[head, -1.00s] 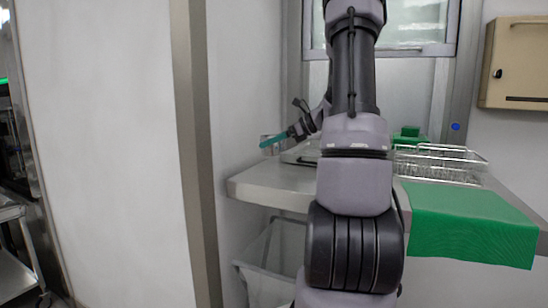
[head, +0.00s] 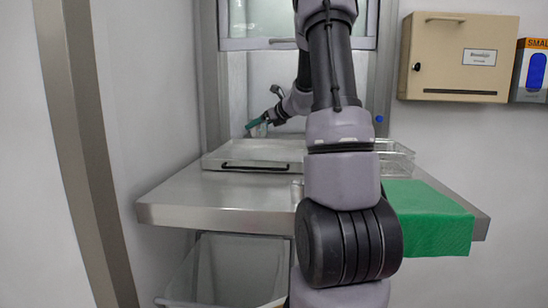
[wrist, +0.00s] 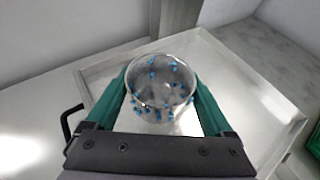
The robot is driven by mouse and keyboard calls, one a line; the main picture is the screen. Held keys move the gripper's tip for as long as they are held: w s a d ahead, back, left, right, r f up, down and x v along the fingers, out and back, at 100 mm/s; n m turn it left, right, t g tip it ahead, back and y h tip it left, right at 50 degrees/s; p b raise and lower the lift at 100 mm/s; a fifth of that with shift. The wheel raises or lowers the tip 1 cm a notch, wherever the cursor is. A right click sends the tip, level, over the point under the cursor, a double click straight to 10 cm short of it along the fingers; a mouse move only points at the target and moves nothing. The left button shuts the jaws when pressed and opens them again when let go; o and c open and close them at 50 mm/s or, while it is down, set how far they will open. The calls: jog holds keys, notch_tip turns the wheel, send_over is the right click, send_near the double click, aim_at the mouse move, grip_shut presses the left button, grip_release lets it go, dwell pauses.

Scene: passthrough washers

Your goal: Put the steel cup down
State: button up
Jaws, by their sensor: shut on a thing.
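The steel cup (wrist: 160,82) is a round, shiny cup with blue dots, and I look down into its open top in the wrist view. My gripper (wrist: 160,100) has its two teal fingers shut on opposite sides of the cup. In the head view my gripper (head: 257,124) is small and far off, over the back part of a shallow tray (head: 215,158). The cup shows only faintly there. I cannot tell whether its base touches the tray.
The tray, with a black handle in front, lies on a steel counter (head: 180,195). A wire basket (head: 398,158) and a green cloth (head: 430,212) are on the right. A pale bin (head: 235,265) stands below. The counter's front left is bare.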

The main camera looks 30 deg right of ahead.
aim_at(265, 135)
jog(key=f, duration=0.5)
jog(key=shift+d, duration=0.25)
jog(key=shift+a+f, duration=0.1)
jog(key=shift+f, duration=2.25)
jog(key=shift+f, duration=0.1)
